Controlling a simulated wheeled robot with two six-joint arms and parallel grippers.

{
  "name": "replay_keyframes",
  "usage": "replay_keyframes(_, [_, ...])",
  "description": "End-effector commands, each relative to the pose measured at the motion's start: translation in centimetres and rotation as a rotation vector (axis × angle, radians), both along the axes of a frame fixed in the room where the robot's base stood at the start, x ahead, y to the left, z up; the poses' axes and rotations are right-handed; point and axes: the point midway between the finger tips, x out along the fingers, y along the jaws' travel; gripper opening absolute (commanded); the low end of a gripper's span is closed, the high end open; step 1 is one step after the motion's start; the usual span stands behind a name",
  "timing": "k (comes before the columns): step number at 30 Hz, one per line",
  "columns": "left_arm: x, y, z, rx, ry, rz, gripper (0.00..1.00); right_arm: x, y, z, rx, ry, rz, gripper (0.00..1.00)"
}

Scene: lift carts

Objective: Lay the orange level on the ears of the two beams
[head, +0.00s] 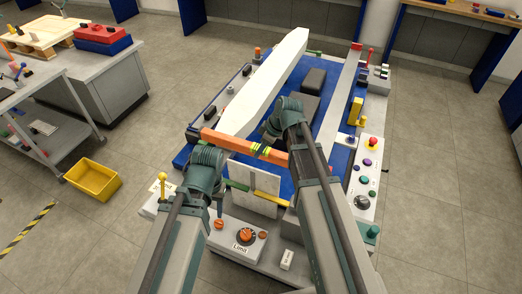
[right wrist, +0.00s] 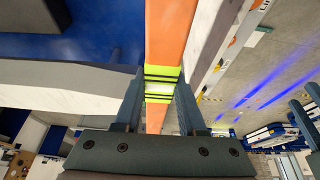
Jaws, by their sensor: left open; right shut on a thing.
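The orange level (head: 228,142) has a yellow-green banded middle. It lies crosswise over the near part of the cart in the head view and runs lengthwise up the middle of the right wrist view (right wrist: 174,30). My right gripper (right wrist: 159,100) is shut on it at the banded middle. My left gripper (head: 213,158) is open, close by the level's left part; whether it touches cannot be told. The white left beam (head: 268,82) and the grey right beam (head: 337,103) stretch away over the cart. Their ears cannot be made out clearly. Contact between level and beams cannot be told.
The blue-topped cart (head: 200,152) carries a dark block (head: 312,80) between the beams and a control panel with knobs (head: 243,236) at the front. A yellow bin (head: 93,180) sits on the floor at left, near a grey workbench (head: 105,85). Floor at right is clear.

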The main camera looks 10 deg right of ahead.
Motion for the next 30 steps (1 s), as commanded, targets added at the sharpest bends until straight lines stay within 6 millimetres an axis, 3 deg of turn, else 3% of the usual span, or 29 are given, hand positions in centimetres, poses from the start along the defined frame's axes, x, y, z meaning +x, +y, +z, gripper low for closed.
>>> replay_keyframes(3, [0.0,0.0,-1.1,0.0,0.0,-0.001,0.5,0.0,0.0,-1.1,0.0,0.0,0.0,0.0])
replay_keyframes(19, [0.0,0.0,-1.1,0.0,0.0,-0.001,0.5,-0.1,-0.1,-1.1,0.0,0.0,0.0,0.0])
replay_keyframes(30, [0.0,0.0,-3.9,0.0,0.0,0.0,0.5,-0.1,-0.1,-3.9,0.0,0.0,0.0,0.0])
